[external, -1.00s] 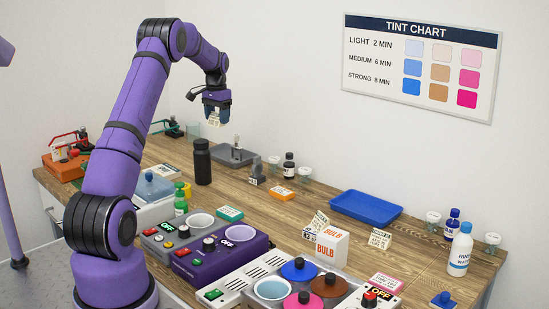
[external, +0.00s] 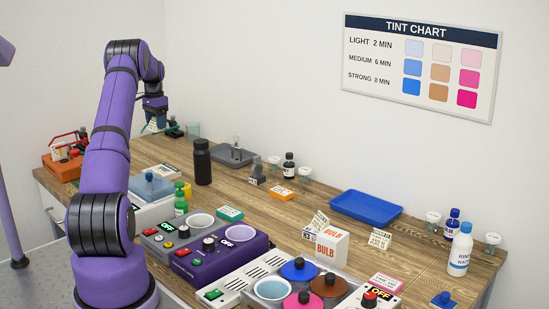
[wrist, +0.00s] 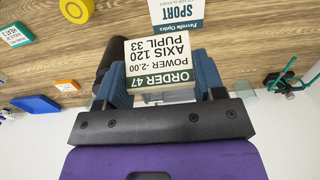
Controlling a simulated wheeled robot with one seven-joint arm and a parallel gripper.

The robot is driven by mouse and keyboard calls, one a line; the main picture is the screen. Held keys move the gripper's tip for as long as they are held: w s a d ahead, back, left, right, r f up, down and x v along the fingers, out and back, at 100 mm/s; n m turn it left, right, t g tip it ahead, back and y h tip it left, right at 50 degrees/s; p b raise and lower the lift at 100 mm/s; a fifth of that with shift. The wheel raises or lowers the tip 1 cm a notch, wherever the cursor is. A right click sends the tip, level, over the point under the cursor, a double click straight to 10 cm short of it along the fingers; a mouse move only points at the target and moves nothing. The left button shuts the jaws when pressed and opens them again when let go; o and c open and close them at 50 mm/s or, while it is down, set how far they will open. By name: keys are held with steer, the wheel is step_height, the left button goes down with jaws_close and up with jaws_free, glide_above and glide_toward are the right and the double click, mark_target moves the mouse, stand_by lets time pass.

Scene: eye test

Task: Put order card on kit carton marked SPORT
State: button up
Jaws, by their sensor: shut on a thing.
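My gripper (external: 153,110) hangs over the far left part of the table in the external view. In the wrist view my gripper (wrist: 163,76) is shut on the order card (wrist: 161,62). The card is cream with a green band reading ORDER 47, with power, axis and pupil lines. In the external view a small part of the card (external: 151,126) shows below the fingers. The carton marked SPORT (wrist: 175,12) shows at the top edge of the wrist view, partly cut off, beyond the card. It appears to be the flat pale carton (external: 168,171) in the external view, its lettering unreadable there.
A black bottle (external: 202,161) stands right of the flat carton.

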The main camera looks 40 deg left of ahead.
step_height(320, 180, down, 17)
steer(key=shift+f, duration=0.2)
stand_by(0.5)
steer(key=shift+f, duration=0.15)
steer(key=o, duration=0.9)
step_height(320, 180, up, 12)
steer(key=shift+s+r, duration=0.1)
steer(key=shift+r, duration=0.05)
steer(key=shift+r, duration=0.1)
